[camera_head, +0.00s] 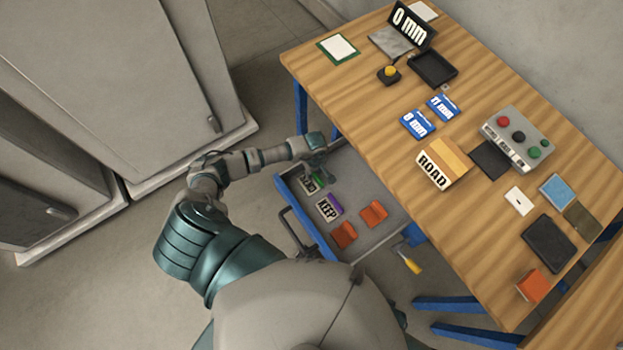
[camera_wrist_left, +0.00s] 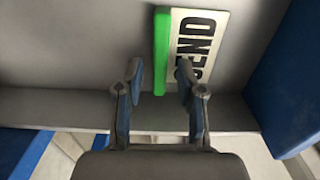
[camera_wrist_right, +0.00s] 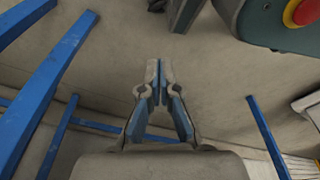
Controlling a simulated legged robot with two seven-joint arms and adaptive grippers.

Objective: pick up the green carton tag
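The green carton tag, a green strip with a white card reading SEND, lies in the open drawer. Its green strip (camera_wrist_left: 161,45) shows upright in the left wrist view with the card (camera_wrist_left: 198,42) to its right. In the head view the tag (camera_head: 318,180) is small and partly hidden by my left gripper (camera_head: 319,165). In the left wrist view my left gripper (camera_wrist_left: 160,80) is open, its fingertips at either side of the strip's near end; contact cannot be told. My right gripper (camera_wrist_right: 160,72) is shut and empty, away from the drawer.
The drawer (camera_head: 379,240) also holds a purple KEEP tag (camera_head: 329,207) and two orange pieces (camera_head: 374,214). The wooden table (camera_head: 380,130) stands just right of the drawer, with several items on top. Grey cabinets (camera_head: 110,80) stand at the left.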

